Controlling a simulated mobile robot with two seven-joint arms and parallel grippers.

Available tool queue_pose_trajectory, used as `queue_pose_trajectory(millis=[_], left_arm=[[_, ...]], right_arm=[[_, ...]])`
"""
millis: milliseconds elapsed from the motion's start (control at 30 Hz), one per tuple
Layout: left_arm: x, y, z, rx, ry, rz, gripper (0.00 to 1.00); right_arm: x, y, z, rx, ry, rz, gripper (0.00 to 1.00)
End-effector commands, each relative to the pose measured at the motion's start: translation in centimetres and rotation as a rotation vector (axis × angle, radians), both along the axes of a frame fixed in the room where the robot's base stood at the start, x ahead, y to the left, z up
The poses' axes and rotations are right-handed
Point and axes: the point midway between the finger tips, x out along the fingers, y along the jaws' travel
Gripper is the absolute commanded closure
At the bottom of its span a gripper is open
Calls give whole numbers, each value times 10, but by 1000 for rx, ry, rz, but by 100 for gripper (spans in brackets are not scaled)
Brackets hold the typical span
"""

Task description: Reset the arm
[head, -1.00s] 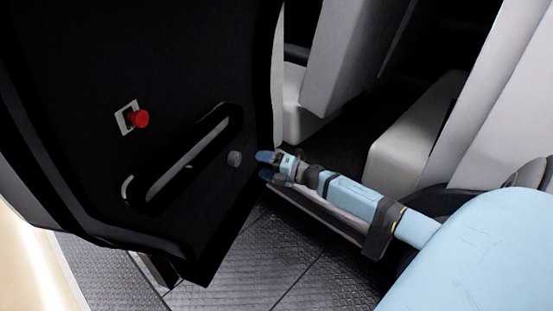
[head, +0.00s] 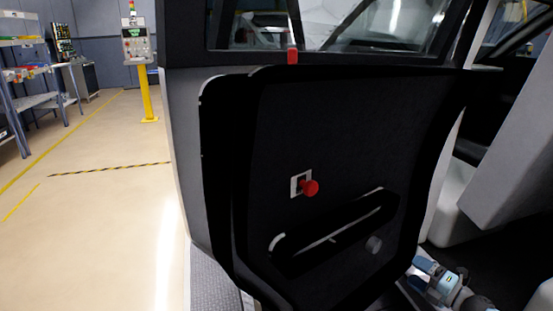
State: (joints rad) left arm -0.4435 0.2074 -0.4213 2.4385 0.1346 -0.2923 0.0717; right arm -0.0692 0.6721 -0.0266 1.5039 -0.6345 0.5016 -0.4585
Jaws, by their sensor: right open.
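My right gripper (head: 424,274) shows at the bottom right in the head view, light blue with dark parts. It is open and empty, close to the lower right edge of the black door panel (head: 330,135). I cannot tell whether the gripper touches the door. Most of my right arm is below the frame. My left gripper is not in view.
A yellow post with a control box (head: 138,47) stands at the back left. Shelves (head: 35,85) line the far left. The pale floor (head: 105,190) left of the door is clear. A window (head: 330,25) tops the door.

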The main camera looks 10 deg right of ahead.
Motion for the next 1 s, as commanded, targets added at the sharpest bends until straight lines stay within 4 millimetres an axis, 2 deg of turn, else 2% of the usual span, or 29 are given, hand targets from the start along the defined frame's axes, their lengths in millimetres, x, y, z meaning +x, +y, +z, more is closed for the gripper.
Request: queue_pose_trajectory(millis=[67, 167, 267, 300, 400, 500, 600, 700, 800, 1000], left_arm=[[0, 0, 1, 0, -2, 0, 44], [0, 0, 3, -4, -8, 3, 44], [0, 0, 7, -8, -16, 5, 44], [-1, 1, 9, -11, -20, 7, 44], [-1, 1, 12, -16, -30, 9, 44], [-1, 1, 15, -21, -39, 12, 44], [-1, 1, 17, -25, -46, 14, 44], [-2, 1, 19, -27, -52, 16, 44], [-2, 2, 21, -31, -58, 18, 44], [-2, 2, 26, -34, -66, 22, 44]], right_arm=[[-5, 19, -1, 51, 10, 7, 22], [-18, 66, 1, 198, 42, 16, 22], [-42, 133, 11, 433, 109, 30, 22], [-54, 161, 18, 542, 145, 35, 22], [-87, 226, 41, 816, 250, 51, 22], [-119, 276, 69, 1063, 363, 71, 22], [-145, 310, 95, 1257, 464, 89, 22], [-167, 335, 121, 1416, 553, 111, 22], [-187, 354, 145, 1554, 638, 134, 22], [-223, 379, 196, 1793, 797, 184, 22]])
